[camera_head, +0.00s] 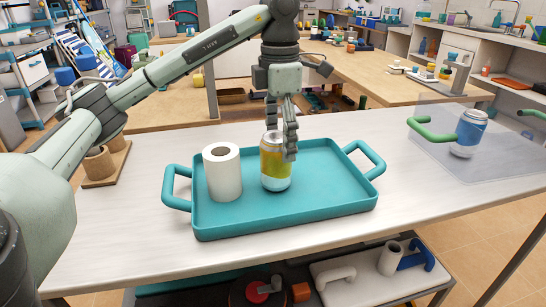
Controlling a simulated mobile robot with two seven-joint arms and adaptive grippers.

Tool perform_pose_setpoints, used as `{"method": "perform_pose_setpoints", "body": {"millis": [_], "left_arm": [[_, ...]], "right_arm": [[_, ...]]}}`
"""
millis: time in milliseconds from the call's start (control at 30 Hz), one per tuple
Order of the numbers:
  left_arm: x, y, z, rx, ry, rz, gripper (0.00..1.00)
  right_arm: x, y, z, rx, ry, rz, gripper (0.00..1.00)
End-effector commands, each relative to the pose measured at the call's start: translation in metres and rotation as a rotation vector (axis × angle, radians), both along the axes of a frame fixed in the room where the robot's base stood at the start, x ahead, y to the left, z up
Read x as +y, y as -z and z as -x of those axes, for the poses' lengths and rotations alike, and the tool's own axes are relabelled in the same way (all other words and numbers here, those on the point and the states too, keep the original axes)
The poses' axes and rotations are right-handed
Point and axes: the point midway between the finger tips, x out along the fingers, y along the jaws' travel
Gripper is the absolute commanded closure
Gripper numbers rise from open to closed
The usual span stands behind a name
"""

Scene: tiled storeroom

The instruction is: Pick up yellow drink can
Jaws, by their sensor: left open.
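The yellow drink can (274,170) stands upright in the teal tray (300,216), near its middle. It has a silver top and a pale lower band. My left gripper (281,134) points down over the can from behind, with its fingers open. One finger overlaps the right side of the can's upper part in the picture. I cannot tell whether the fingers touch the can.
A white paper roll (222,175) stands in the tray, close left of the can. A blue can (472,132) stands at the right on a see-through tray (490,165) with green handles. Brown rolls (98,164) stand at the left. The white table's front is clear.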

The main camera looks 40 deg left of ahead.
Motion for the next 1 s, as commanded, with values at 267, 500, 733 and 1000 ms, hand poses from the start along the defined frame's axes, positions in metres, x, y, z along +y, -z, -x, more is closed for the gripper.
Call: {"method": "perform_pose_setpoints", "body": {"millis": [267,500,733,1000], "left_arm": [[0.002,0.031,0.003,0.013,-0.004,-0.009,0.2],[0.007,0.065,0.001,0.015,-0.002,-0.009,0.2],[0.007,0.079,0.0,0.01,-0.003,-0.007,0.2],[0.006,0.078,0.0,0.01,-0.002,-0.007,0.33]], "right_arm": [[0.004,-0.015,0.005,-0.004,-0.002,0.007,0.62],[0.004,-0.012,0.004,-0.002,-0.002,0.004,0.62],[0.004,-0.012,0.004,-0.003,-0.003,0.003,0.62],[0.004,-0.011,0.004,-0.003,-0.001,0.004,0.62]]}}
